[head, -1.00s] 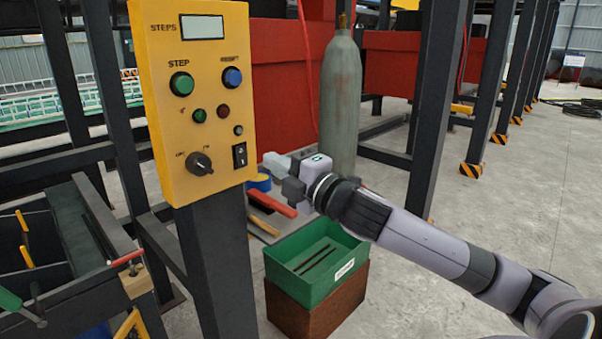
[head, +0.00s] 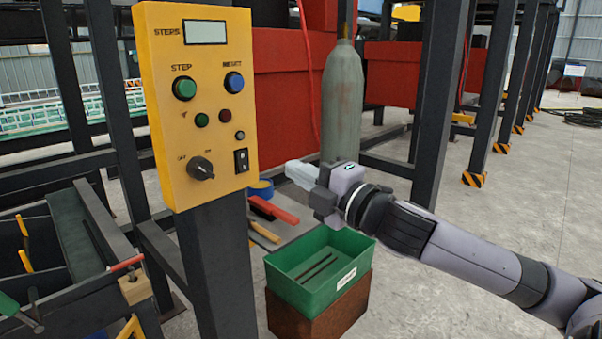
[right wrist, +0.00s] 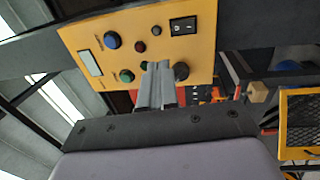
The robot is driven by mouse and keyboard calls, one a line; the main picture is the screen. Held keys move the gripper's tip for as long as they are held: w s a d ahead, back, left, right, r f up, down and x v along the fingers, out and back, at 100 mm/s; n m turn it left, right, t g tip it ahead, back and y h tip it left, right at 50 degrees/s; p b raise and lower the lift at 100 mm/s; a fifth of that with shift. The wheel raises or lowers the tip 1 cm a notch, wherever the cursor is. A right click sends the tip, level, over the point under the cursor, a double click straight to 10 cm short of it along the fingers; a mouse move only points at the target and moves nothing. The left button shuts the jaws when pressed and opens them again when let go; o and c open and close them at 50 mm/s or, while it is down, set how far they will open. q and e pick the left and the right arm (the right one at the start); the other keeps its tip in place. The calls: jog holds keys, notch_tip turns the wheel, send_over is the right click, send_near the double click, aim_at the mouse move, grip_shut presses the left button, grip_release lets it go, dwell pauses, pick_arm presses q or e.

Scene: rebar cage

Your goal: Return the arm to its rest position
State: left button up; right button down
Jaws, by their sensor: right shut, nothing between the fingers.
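My right gripper (head: 302,174) is shut and empty. In the head view it is in the air to the right of the yellow control panel, above the green bin and in front of the grey gas cylinder. Its fingers point left, apart from the panel. In the right wrist view the closed fingers (right wrist: 158,84) overlap the lower part of the yellow panel (right wrist: 185,58). The panel (head: 205,130) has a small screen, green, blue and red buttons, a rotary knob and a black rocker switch. My left gripper is not in view.
A green bin (head: 345,247) with dark rods stands on a rusty brown block (head: 325,318). A gas cylinder (head: 341,100) stands behind. Tools and blue tape (head: 261,188) lie on a grey board. Dark steel posts (head: 440,110) rise around.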

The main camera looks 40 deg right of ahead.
dwell(0.3)
notch_tip(320, 180, down, 23)
jog(key=s+a+m+g+p, duration=0.1)
jog(key=s+m+g+p, duration=0.15)
jog(key=m+g, duration=0.45)
jog(key=s+a+f+m+g, duration=0.1)
jog(key=s+a+f+m, duration=0.3)
jog(key=s+a+f, duration=0.3)
jog(key=s+a+f+m+g, duration=0.1)
jog(key=s+a+f+m, duration=0.4)
jog(key=f, duration=0.7)
jog(key=shift+s+a+m+y, duration=0.3)
jog(key=shift+s+a, duration=0.95)
